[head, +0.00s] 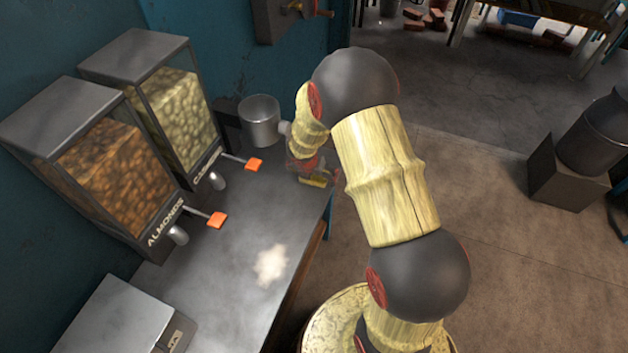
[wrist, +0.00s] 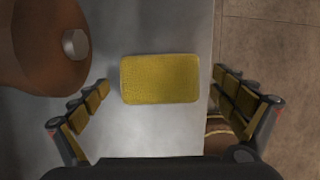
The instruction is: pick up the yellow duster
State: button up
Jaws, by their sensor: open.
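The yellow duster (wrist: 160,79) is a flat rectangular block with rounded corners. In the wrist view it lies on the grey worktop (wrist: 150,135), close to the table's right edge. My gripper (wrist: 160,83) is open, with one finger to the left and one to the right of the duster. Neither finger touches it in the picture, and nothing is held. In the head view my gripper (head: 303,165) is over the far end of the worktop. It and my arm hide most of the duster there.
A brown rounded object (wrist: 40,45) stands left of the duster in the wrist view. Floor lies right.

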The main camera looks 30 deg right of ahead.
jog(key=shift+c, duration=0.3)
jog(key=shift+c, duration=1.1)
jog(key=c, duration=1)
jog(key=shift+o, duration=0.2)
jog(key=shift+r+p, duration=0.75)
jog(key=shift+r, duration=0.1)
jog(key=s+a+r+p, duration=0.5)
jog(key=s+a+r, duration=0.3)
jog(key=s+r, duration=0.3)
jog(key=shift+a+r+p, duration=0.15)
jog(key=shift+p, duration=0.25)
jog(key=shift+s, duration=0.1)
